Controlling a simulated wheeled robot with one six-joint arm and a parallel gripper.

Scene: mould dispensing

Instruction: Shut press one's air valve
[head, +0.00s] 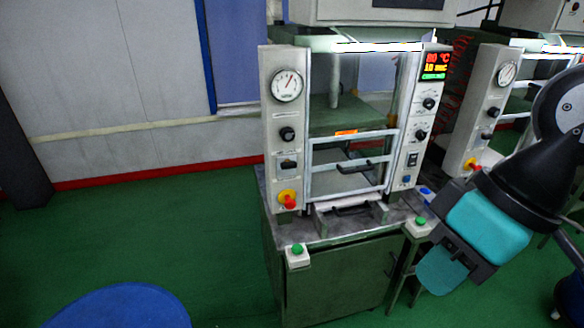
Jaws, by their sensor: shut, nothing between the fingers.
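A press (335,110) with two pale side columns stands on a green cabinet in the middle of the head view. Its left column carries a round gauge (287,86), a black knob (287,134), a small dark switch or lever (288,164) and a red-and-yellow emergency button (288,199). No readable label shows which control is the air valve, and its position cannot be told. My gripper (442,270), with teal parts, is shut and empty at the lower right. It appears in front of the cabinet's right side, apart from the left column.
The press's guard door (347,166) with a black handle is in its front. A display (434,66) tops the right column. Green buttons (297,250) sit at the cabinet's front corners. A second press (490,105) stands at right.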

